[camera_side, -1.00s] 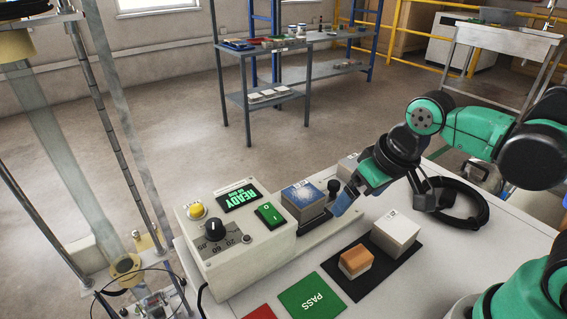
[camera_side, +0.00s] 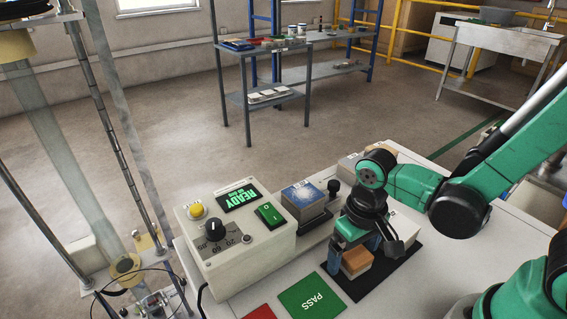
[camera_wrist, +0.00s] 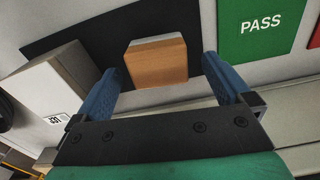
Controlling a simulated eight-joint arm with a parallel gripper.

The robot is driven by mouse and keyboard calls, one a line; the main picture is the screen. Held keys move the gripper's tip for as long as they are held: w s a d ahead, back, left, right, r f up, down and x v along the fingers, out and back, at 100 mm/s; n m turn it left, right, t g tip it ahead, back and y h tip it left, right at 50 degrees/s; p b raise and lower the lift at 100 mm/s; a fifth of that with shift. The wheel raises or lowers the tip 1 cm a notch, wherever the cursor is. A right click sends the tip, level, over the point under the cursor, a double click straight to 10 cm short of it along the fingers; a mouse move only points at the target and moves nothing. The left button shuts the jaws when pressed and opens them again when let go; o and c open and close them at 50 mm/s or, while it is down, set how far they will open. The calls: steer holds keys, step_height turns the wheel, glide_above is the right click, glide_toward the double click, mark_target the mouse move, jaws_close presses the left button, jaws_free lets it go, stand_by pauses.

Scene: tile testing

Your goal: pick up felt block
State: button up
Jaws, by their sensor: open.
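The felt block (camera_side: 357,262) is a small orange-tan block with a pale layer on one side. It sits on a black mat (camera_side: 372,283) on the white table. In the wrist view the block (camera_wrist: 157,64) lies between and just beyond my two blue fingers. My gripper (camera_side: 355,253) is open and points down over the block in the side view, with a finger on either side of it. The wrist view shows the open gripper (camera_wrist: 163,82) with gaps between the fingers and the block. My gripper partly hides the block in the side view.
A white box (camera_wrist: 50,88) with a label stands on the mat beside my left-hand finger in the wrist view. A green PASS pad (camera_side: 312,297) and a red pad (camera_side: 260,313) lie nearby.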

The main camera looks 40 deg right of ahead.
mark_target(355, 252)
steer(key=shift+f, duration=0.4)
steer(key=c, duration=1.3)
steer(key=shift+r, duration=0.1)
steer(key=shift+c, duration=0.2)
step_height(355, 252, up, 20)
